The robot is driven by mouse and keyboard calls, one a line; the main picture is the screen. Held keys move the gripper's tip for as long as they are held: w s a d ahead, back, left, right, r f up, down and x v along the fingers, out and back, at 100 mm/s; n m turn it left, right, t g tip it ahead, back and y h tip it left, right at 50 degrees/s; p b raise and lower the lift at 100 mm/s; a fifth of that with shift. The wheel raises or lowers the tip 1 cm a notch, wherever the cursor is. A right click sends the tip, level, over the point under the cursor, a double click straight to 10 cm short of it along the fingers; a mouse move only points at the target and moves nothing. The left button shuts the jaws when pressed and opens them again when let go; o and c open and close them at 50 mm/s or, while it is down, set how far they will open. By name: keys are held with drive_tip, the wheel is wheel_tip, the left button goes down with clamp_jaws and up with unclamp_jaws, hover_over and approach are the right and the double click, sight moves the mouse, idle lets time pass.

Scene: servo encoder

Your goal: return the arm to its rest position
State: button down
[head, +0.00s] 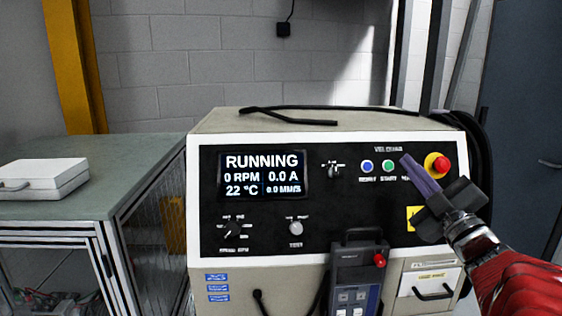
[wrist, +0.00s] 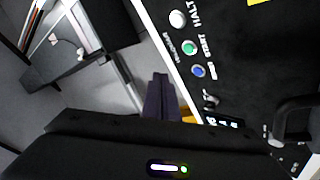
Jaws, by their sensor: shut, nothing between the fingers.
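My gripper (head: 408,165) is in front of the right part of the machine's black control panel (head: 325,235) in the head view. Its fingers are shut with nothing between them and point up and to the left, just right of the green START button (head: 388,166). They hide part of the HALT button's label. In the wrist view the shut fingers (wrist: 160,85) show at the middle, beside the panel's white edge. The white HALT (wrist: 178,18), green START and blue buttons stand out there. I cannot tell whether the fingertips touch the panel.
The display (head: 262,176) reads RUNNING, 0 RPM, 0.0 A. A red emergency stop (head: 441,165) stands right of my gripper. A handheld pendant (head: 358,270) hangs on the front. A green-topped bench (head: 100,160) with a white case (head: 43,178) is at left. A black cable lies on top.

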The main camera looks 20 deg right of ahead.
drive_tip(key=w+a+r+m+h, duration=0.2)
drive_tip(key=w+a+r+m, duration=0.4)
drive_tip(key=a, duration=0.5)
drive_tip(key=s+a+f+m+g+y, duration=0.1)
drive_tip(key=s+a+f+g, duration=0.15)
drive_tip(key=f, duration=0.35)
drive_tip(key=s+a+f+m+g, duration=0.1)
drive_tip(key=a+f+g, duration=0.3)
drive_tip(key=f, duration=0.3)
drive_tip(key=s+a+f+m+g+y, duration=0.1)
drive_tip(key=a+f+g, duration=0.25)
drive_tip(key=f, duration=0.25)
drive_tip(key=s+a+f+g+y, duration=0.3)
drive_tip(key=s+a+f+g, duration=0.3)
drive_tip(key=s+a+f, duration=0.4)
drive_tip(key=s+f, duration=0.2)
drive_tip(key=s, duration=0.2)
drive_tip(key=shift+s+a+f+m, duration=0.2)
drive_tip(key=shift+s+f+m, duration=0.1)
drive_tip(key=shift+f, duration=0.1)
